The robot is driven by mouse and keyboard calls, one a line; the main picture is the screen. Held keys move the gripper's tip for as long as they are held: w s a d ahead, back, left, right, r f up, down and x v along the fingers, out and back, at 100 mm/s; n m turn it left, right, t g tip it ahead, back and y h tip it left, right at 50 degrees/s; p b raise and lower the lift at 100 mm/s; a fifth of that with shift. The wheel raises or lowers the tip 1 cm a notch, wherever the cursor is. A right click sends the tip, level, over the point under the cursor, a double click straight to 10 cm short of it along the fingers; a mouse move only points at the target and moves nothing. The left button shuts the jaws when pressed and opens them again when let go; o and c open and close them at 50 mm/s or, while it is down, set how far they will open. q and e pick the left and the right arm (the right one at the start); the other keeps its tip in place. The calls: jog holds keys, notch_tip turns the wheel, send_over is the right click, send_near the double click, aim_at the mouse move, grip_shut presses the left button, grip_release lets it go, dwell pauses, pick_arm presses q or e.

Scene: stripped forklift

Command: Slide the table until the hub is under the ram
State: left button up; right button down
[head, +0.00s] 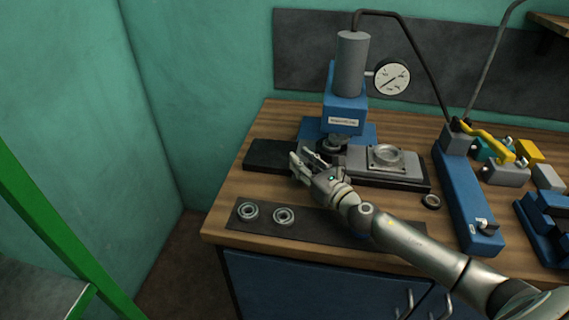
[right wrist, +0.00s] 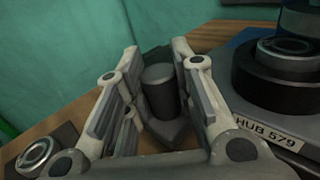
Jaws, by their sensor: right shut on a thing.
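The grey sliding table (head: 410,168) sits on a long dark base (head: 268,154) on the bench. My right gripper (head: 300,164) is at the table's left front. In the right wrist view its fingers (right wrist: 157,100) are shut around a dark upright knob (right wrist: 160,90). A plate reading "HUB 579" (right wrist: 266,133) is right of them. My left gripper is out of view.
Two bearing rings (head: 266,213) lie on a dark mat (head: 320,228) in front. A dial gauge (head: 392,78) hangs by the press.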

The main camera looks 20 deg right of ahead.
jog(key=shift+s+d+f, duration=0.1)
jog(key=shift+s+d, duration=0.45)
jog(key=shift+d, duration=0.35)
jog(key=c, duration=1.6)
grip_release()
jog(key=o, duration=0.4)
jog(key=shift+s+d, duration=0.2)
jog(key=shift+a, duration=0.1)
jog(key=shift+s+d, duration=0.4)
jog(key=shift+s, duration=1.55)
jog(key=shift+s+d, duration=0.4)
jog(key=shift+s, duration=1.55)
jog(key=shift+s+d, duration=0.4)
jog(key=shift+s, duration=1.55)
jog(key=shift+a, duration=0.1)
